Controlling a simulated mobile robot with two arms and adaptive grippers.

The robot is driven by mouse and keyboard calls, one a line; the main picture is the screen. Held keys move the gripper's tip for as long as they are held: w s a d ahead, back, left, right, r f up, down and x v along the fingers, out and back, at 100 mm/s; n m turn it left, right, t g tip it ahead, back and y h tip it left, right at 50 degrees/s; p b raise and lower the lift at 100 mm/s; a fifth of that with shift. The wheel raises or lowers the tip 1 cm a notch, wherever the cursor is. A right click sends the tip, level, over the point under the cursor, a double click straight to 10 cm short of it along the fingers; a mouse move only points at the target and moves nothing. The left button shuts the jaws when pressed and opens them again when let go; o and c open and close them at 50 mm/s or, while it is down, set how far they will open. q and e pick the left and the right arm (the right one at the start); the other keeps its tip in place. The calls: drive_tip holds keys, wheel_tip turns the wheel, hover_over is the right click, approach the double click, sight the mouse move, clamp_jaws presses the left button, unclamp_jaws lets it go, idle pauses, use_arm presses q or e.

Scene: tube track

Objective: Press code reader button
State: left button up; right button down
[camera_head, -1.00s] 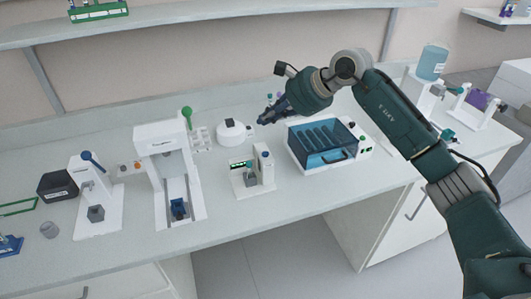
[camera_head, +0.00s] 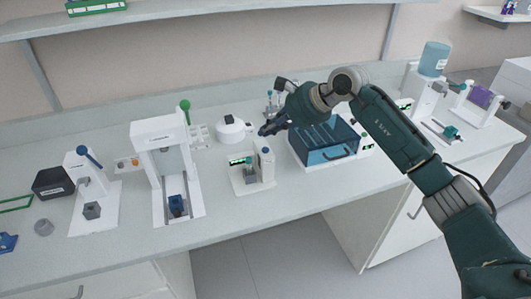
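The device I take to be the code reader (camera_head: 250,182) is a small white unit in the middle of the bench. My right gripper (camera_head: 264,131) reaches in from the right, above and behind the post. Its dark fingers look closed together, with nothing seen between them. The fingertips appear apart from the button. My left gripper is not in view.
A blue-lidded box device (camera_head: 328,150) stands close on the right, partly under my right arm. A white round device (camera_head: 231,131) is behind the reader. A tall white machine (camera_head: 165,150) stands to the left. The bench front before the reader is clear.

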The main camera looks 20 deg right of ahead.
sight(267, 150)
drive_tip(key=shift+f+b, duration=1.05)
drive_tip(key=shift+f, duration=0.55)
drive_tip(key=shift+f, duration=0.1)
drive_tip(key=shift+f+b, duration=0.3)
drive_tip(key=shift+b, duration=0.2)
drive_tip(key=shift+f+b, duration=0.45)
idle(0.5)
drive_tip(key=shift+r, duration=0.1)
drive_tip(key=shift+r+p, duration=0.4)
drive_tip(key=shift+r, duration=0.4)
drive_tip(key=shift+r+p, duration=1.35)
drive_tip(key=shift+r, duration=1.15)
